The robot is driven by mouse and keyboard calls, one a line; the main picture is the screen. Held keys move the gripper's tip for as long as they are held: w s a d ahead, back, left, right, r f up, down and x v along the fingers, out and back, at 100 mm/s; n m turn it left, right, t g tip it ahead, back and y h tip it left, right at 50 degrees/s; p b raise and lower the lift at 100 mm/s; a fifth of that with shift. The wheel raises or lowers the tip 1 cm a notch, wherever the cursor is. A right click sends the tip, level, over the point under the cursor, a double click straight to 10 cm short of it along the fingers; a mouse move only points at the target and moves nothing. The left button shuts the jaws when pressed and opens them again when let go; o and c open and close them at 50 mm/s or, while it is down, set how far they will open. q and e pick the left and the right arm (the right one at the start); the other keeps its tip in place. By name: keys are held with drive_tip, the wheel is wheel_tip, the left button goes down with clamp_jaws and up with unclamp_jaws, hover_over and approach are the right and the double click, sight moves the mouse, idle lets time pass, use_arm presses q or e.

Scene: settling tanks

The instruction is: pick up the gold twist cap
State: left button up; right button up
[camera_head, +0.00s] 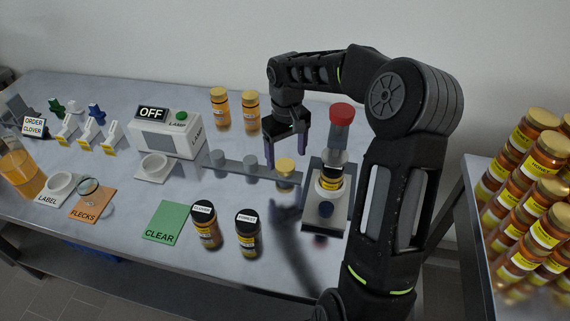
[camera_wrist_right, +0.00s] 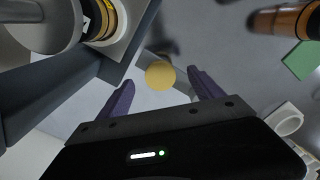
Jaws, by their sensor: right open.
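The gold twist cap (camera_head: 286,164) sits at the right end of a grey rail with round grey pegs, in the middle of the table. In the right wrist view the cap (camera_wrist_right: 160,75) shows as a round gold disc between and a little beyond the two purple fingertips. My right gripper (camera_head: 286,156) is open and points down just above or behind the cap; the exact gap is hard to tell. Nothing is between its fingers. My left gripper is not in view.
A press stand (camera_head: 311,213) with a red knob (camera_head: 341,113) and a jar stands close right of the cap. Two gold-capped jars (camera_head: 220,108) stand behind. Two dark-lidded jars (camera_head: 205,226) and a green CLEAR mat (camera_head: 167,222) lie in front. Stacked honey jars fill the far right.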

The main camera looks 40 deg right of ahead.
sight(287, 166)
drive_tip(key=shift+d+f+p, duration=0.1)
drive_tip(key=shift+f+p, duration=0.3)
drive_tip(key=shift+f, duration=1.55)
drive_tip(key=shift+c, duration=0.3)
drive_tip(key=c, duration=1.4)
